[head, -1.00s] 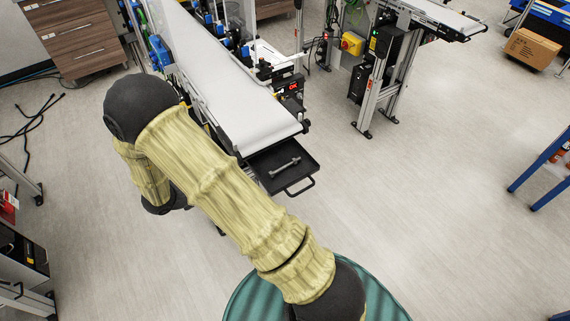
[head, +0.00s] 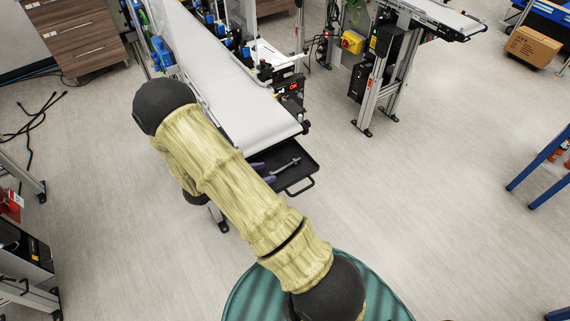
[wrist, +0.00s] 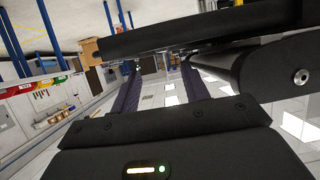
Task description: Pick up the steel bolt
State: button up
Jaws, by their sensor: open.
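The steel bolt (head: 286,165) lies on a black tray (head: 300,175) at the end of the white conveyor in the head view. My gripper (head: 264,172) is open. Its purple fingertips show just left of the bolt, over the left part of the tray; the rest of it is hidden behind my arm. I cannot tell whether the fingers touch the bolt. In the wrist view my open gripper (wrist: 162,65) points towards the dark underside or edge of the tray (wrist: 180,32). I cannot make out the bolt there.
The white conveyor (head: 250,115) stands right behind the tray, and its dark end (wrist: 275,75) is close to the right finger in the wrist view. A second conveyor stand (head: 380,75) is farther back. The floor right of the tray is clear.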

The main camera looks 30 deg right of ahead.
aim_at(283, 166)
jog(key=shift+x, duration=1.55)
jog(key=shift+p, duration=0.3)
jog(key=shift+d, duration=0.3)
jog(key=p+x, duration=0.1)
jog(key=x, duration=0.2)
jog(key=p+x, duration=0.1)
jog(key=shift+w+d+f+p, duration=0.2)
jog(key=shift+w+d+p, duration=0.1)
jog(key=shift+w, duration=0.1)
jog(key=shift+s+a, duration=0.1)
jog(key=shift+a, duration=0.05)
jog(key=shift+c, duration=0.4)
